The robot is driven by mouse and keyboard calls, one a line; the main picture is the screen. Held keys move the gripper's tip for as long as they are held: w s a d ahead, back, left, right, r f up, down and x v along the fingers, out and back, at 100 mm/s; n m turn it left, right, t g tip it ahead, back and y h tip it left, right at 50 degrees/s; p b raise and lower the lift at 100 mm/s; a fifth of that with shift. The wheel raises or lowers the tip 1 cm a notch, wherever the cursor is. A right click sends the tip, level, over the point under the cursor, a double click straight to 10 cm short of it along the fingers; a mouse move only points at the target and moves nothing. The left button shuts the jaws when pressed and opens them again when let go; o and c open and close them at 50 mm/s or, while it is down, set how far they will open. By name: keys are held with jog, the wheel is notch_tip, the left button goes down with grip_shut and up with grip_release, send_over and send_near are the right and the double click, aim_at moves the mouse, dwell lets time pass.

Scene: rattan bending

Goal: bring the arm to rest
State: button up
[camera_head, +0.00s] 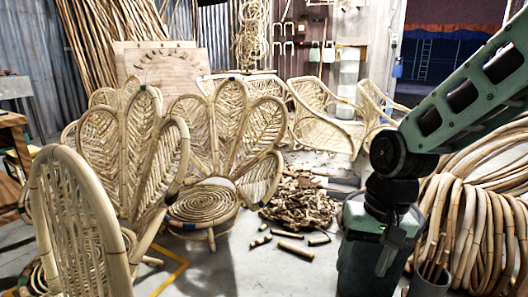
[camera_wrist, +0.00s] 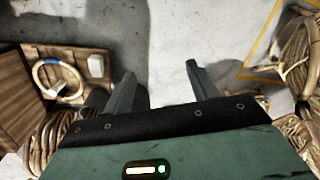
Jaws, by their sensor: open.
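My gripper (camera_wrist: 160,70) is open in the wrist view. Its two fingers stand well apart with only bare grey floor between them, and nothing is held. In the head view my green arm reaches in from the upper right and bends down at a black joint.
Rattan coils (camera_head: 470,220) lie close right of my arm. A pile of cut rattan pieces (camera_head: 302,200) and a petal-backed rattan chair (camera_head: 203,202) stand to its left.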

jog(key=s+a+r+n+h+p, duration=0.1)
jog(key=s+a+n, duration=0.1)
jog(key=s+n, duration=0.5)
jog(key=s+a+r+n, duration=0.2)
jog(key=s, duration=0.8)
notch_tip(320, 180, up, 37)
jog(key=p, duration=3.7)
jog(key=shift+w+a+p, duration=0.15)
jog(key=shift+w+p, duration=0.1)
jog(key=shift+p, duration=0.15)
